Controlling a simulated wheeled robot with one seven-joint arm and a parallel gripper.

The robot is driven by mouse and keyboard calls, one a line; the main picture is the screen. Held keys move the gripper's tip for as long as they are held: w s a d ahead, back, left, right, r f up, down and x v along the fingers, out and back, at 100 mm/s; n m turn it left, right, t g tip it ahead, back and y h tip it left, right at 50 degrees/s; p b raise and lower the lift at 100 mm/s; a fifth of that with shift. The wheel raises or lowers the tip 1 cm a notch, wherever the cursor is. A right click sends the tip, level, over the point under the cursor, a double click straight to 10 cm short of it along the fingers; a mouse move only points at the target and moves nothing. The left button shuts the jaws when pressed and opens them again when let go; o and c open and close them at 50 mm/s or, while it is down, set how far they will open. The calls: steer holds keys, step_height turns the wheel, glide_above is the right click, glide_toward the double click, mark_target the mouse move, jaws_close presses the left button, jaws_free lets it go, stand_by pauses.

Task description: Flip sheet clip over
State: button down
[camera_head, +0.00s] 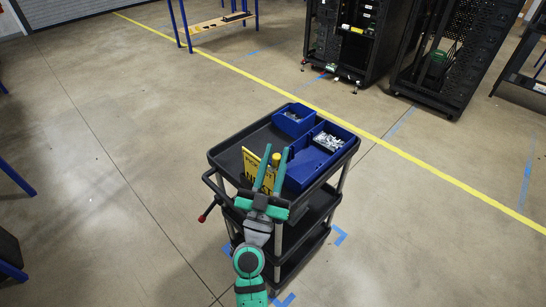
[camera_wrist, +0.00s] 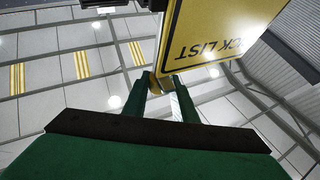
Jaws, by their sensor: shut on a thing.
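A yellow sheet or sign (camera_head: 252,172) with dark print stands upright at the near side of the cart, just left of my gripper. In the wrist view the yellow board (camera_wrist: 206,38) reads "CK LIST" upside down. My gripper (camera_head: 276,151) has two green fingers pointing up and away above the cart's near edge. A small yellow piece (camera_head: 276,159), which I take as part of the sheet clip, shows between them. In the wrist view my gripper (camera_wrist: 161,92) is shut on a yellow-brown part of the clip (camera_wrist: 154,83) below the board. The clip's full shape is hidden.
The black three-shelf cart (camera_head: 238,142) carries a small blue bin (camera_head: 292,119) and a larger blue bin (camera_head: 318,160) holding small parts. Its left top area is bare. Black racks (camera_head: 350,40) stand behind, past a yellow floor line. The floor around is open.

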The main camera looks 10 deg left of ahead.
steer(key=shift+d, duration=0.45)
steer(key=c, duration=1.6)
jaws_free()
steer(key=shift+h, duration=0.5)
steer(key=shift+o, duration=0.2)
steer(key=shift+a+y, duration=0.1)
steer(key=shift+y, duration=0.2)
steer(key=shift+a, duration=0.1)
steer(key=v, duration=1)
steer(key=shift+s+f, duration=0.15)
steer(key=shift+s, duration=0.2)
